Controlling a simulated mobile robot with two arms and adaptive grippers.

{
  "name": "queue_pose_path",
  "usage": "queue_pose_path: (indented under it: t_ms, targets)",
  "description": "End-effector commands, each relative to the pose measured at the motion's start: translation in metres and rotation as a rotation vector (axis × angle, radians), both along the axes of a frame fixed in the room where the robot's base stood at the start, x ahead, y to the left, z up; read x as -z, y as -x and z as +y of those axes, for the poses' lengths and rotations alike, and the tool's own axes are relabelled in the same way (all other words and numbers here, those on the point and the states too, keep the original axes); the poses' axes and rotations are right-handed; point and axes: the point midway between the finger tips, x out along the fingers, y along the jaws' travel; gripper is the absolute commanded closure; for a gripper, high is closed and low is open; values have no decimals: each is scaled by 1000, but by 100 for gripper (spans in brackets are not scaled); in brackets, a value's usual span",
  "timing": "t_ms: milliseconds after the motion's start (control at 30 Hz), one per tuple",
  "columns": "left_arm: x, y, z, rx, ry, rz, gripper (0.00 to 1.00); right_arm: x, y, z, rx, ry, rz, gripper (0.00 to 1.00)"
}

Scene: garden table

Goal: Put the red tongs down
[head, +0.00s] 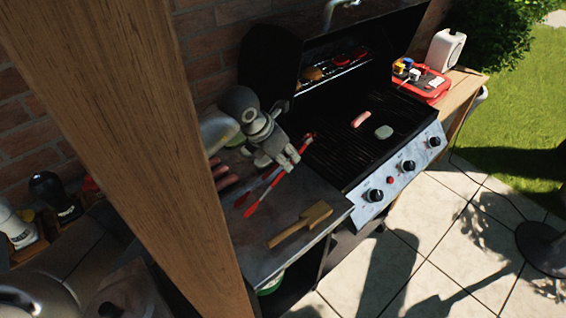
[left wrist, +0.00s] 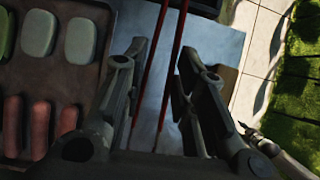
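The red tongs (head: 263,194) have red ends and paler middle parts. In the head view they slant across the dark side table (head: 300,190) left of the grill, with their two ends spread toward the lower left. My left gripper (head: 281,162) is over their middle and hides part of them. In the left wrist view the tongs (left wrist: 179,40) run as two thin red bars between the spread fingers of my left gripper (left wrist: 163,55). Small gaps seem to separate bars and fingers. Whether the tongs rest fully on the table is unclear.
A wooden spatula (head: 300,224) lies near the side table's front edge. The open grill (head: 340,160) holds a sausage (head: 361,119) and a pale piece (head: 383,132). A red tray (head: 425,86) stands beyond. A wooden post (head: 130,130) blocks the left.

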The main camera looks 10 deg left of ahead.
Motion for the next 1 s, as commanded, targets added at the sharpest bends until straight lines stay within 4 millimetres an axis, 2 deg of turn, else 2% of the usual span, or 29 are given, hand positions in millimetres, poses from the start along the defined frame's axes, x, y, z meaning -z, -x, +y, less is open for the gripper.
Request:
queue_pose_path:
  t_ms: [233, 967, 1000]
  targets:
    - [31, 1, -1, -1, 1, 3, 76, -12, -12, -10, 0, 11, -17, 60]
    - [45, 1, 0, 1, 0, 1, 76, 2, -11, -12, 1, 14, -15, 60]
    - [46, 1, 0, 1, 0, 2, 71, 2, -11, -12, 1, 14, -15, 60]
